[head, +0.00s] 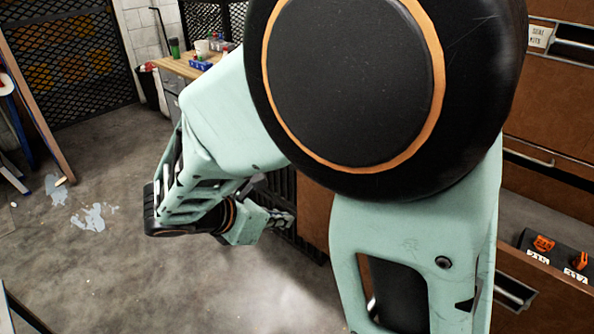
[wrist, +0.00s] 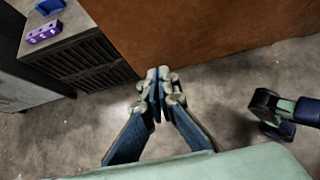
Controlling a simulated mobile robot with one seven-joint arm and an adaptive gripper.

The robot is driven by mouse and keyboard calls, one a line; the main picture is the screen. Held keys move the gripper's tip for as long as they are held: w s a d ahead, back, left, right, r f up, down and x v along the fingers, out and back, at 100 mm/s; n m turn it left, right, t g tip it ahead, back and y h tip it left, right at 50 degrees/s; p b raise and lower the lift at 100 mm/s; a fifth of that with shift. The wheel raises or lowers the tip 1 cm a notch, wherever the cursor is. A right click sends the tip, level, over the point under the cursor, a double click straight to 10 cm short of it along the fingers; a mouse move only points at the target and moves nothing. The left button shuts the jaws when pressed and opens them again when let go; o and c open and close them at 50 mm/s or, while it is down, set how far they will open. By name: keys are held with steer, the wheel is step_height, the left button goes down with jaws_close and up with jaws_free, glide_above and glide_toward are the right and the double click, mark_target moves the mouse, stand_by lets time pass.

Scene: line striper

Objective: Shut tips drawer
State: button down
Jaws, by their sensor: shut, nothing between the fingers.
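A drawer (head: 511,287) in the brown cabinet at the right of the head view stands open. It holds orange items (head: 543,243) on a dark insert with white labels, whose words are too small to read. My arm hides part of the drawer's left side. My gripper (head: 286,218) is to the left of the open drawer, apart from it, in front of the lower cabinet. In the wrist view my gripper (wrist: 157,98) has its fingertips together and nothing between them. A brown panel (wrist: 210,35) lies ahead of it; the drawer is not recognisable there.
Above the open drawer are closed brown drawer fronts (head: 555,100). A wooden bench (head: 185,67) with small items stands at the back. In the wrist view, a vented dark unit (wrist: 85,65) stands left of my fingers. The concrete floor (head: 110,270) at left is mostly clear.

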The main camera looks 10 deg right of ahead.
mark_target(321, 214)
steer(key=b+x, duration=0.1)
steer(key=x, duration=0.7)
steer(key=b+x, duration=0.1)
steer(key=x, duration=0.3)
steer(key=shift+w+d+r+b, duration=0.25)
steer(key=shift+w+d+b, duration=0.05)
steer(key=shift+w+b, duration=0.05)
steer(key=shift+w+d, duration=0.35)
steer(key=shift+w+d+r, duration=0.1)
steer(key=shift+w+d, duration=0.25)
steer(key=shift+d, duration=0.15)
steer(key=w+d+p, duration=0.2)
steer(key=w+d, duration=0.5)
steer(key=d, duration=0.1)
steer(key=w+d+p, duration=0.3)
steer(key=w+d, duration=0.4)
steer(key=d, duration=0.2)
steer(key=w+d+p, duration=0.2)
steer(key=w+d, duration=0.5)
steer(key=d, duration=0.1)
steer(key=shift+w+d, duration=0.2)
steer(key=shift+d, duration=0.05)
steer(key=shift+w+d+r, duration=0.15)
